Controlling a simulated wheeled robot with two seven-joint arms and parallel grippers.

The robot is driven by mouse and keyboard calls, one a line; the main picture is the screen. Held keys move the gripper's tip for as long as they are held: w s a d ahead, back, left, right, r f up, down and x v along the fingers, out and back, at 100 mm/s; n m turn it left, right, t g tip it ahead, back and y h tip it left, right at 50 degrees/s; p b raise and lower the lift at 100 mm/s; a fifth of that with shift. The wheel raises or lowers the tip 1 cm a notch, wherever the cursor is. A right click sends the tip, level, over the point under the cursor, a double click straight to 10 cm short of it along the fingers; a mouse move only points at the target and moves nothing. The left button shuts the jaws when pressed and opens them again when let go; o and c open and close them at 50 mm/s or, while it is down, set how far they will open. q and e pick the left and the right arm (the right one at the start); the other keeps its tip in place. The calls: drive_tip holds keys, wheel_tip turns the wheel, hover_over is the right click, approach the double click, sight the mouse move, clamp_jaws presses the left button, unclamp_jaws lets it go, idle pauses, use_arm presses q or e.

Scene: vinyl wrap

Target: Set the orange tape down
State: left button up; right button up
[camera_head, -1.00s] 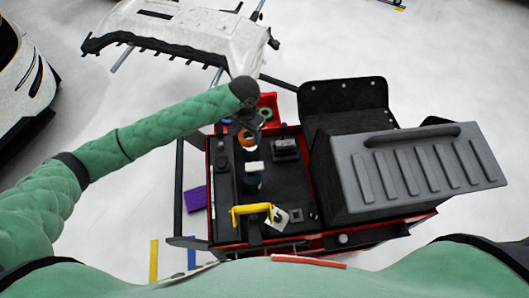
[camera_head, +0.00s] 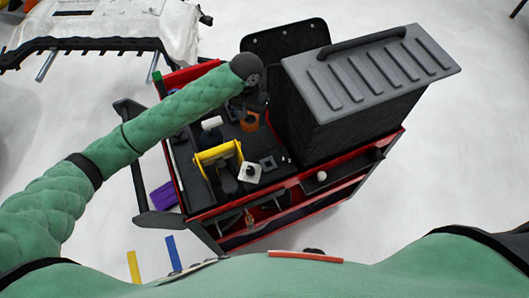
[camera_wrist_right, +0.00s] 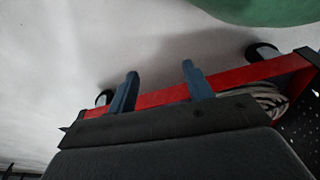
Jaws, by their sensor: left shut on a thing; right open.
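My left gripper (camera_head: 251,103) is over the black top of the red cart (camera_head: 228,131). It is shut on the orange tape (camera_head: 249,122), a ring that shows just below the fingers, near the grey-lidded box. Whether the tape touches the cart top, I cannot tell. My right gripper (camera_wrist_right: 160,87) shows in the right wrist view as two blue fingers, apart and empty, in front of the cart's red edge. It does not show in the head view.
A grey-lidded black box (camera_head: 345,105) fills the cart's right side. A yellow-handled tool (camera_head: 218,152), a white piece (camera_head: 250,173), a white-topped item (camera_head: 211,123) and a dark square (camera_head: 268,162) crowd the front. My left arm covers the cart's back left. A purple block (camera_head: 165,196) lies left of the cart.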

use_arm(q)
drive_tip(key=f, duration=0.2)
drive_tip(key=f+p, duration=0.1)
drive_tip(key=f, duration=0.1)
drive_tip(key=f+p, duration=0.1)
drive_tip(key=f, duration=0.2)
drive_tip(key=shift+s+d, duration=0.1)
drive_tip(key=shift+d, duration=0.25)
drive_tip(key=shift+f+p, duration=0.7)
drive_tip(key=shift+f, duration=1.05)
use_arm(e)
drive_tip(key=s+d+f, duration=0.2)
drive_tip(key=s+f, duration=0.2)
drive_tip(key=s, duration=0.1)
drive_tip(key=shift+d, duration=0.3)
drive_tip(key=shift+f, duration=0.1)
use_arm(q)
drive_tip(key=o, duration=1)
drive_tip(key=shift+f, duration=0.1)
drive_tip(key=shift+c, duration=0.2)
use_arm(e)
drive_tip(key=shift+d, duration=0.1)
drive_tip(key=shift+f, duration=0.1)
